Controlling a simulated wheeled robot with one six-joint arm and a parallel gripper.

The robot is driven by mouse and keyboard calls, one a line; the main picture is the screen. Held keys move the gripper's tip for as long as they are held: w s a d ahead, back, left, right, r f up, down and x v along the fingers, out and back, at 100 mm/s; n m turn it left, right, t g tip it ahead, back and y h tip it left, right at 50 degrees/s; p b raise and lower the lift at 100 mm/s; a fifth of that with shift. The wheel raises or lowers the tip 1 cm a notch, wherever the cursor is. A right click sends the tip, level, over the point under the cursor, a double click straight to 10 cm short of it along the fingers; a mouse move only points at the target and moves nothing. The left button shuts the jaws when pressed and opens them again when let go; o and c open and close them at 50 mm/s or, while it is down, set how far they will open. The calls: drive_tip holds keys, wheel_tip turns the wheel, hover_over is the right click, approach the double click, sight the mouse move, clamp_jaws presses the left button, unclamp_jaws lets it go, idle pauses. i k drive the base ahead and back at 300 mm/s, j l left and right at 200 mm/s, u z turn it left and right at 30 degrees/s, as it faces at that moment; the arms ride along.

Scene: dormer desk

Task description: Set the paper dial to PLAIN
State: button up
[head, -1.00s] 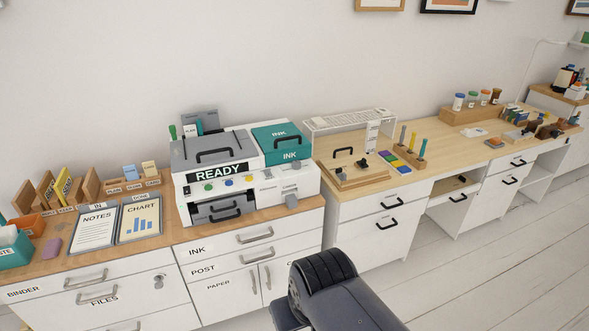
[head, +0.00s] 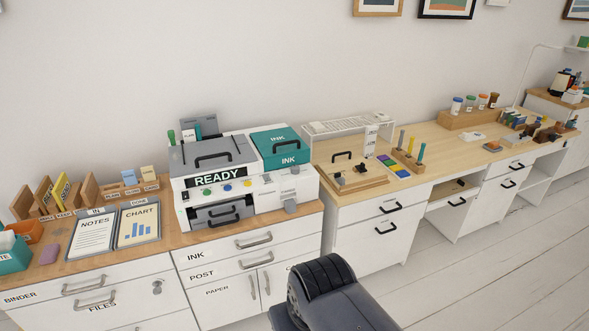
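The printer (head: 205,157) stands on the wooden-topped cabinet at centre left, with a READY display (head: 219,178) and a teal INK lid (head: 283,142). On its right front is a white panel with small print and a grey knob (head: 291,207) at its lower edge. This may be the paper dial; the print and the knob's setting are too small to read. A smaller round knob (head: 267,178) sits higher up. My dark arm (head: 335,295) shows at the bottom centre, in front of the cabinets and apart from the printer. My gripper's fingers are not visible.
NOTES (head: 90,234) and CHART (head: 138,224) trays lie left of the printer. INK, POST and PAPER cabinet fronts (head: 215,258) are below it, closed. A long desk (head: 440,130) with a wooden board and small items runs right. The floor (head: 480,270) at lower right is clear.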

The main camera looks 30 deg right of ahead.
sight(294, 169)
drive_tip(key=i+l+u, duration=0.1)
drive_tip(key=i+l, duration=0.4)
drive_tip(key=i+l+u, duration=0.15)
drive_tip(key=i+l, duration=0.4)
drive_tip(key=i+l+u, duration=0.1)
drive_tip(key=i+l, duration=0.35)
drive_tip(key=l, duration=0.3)
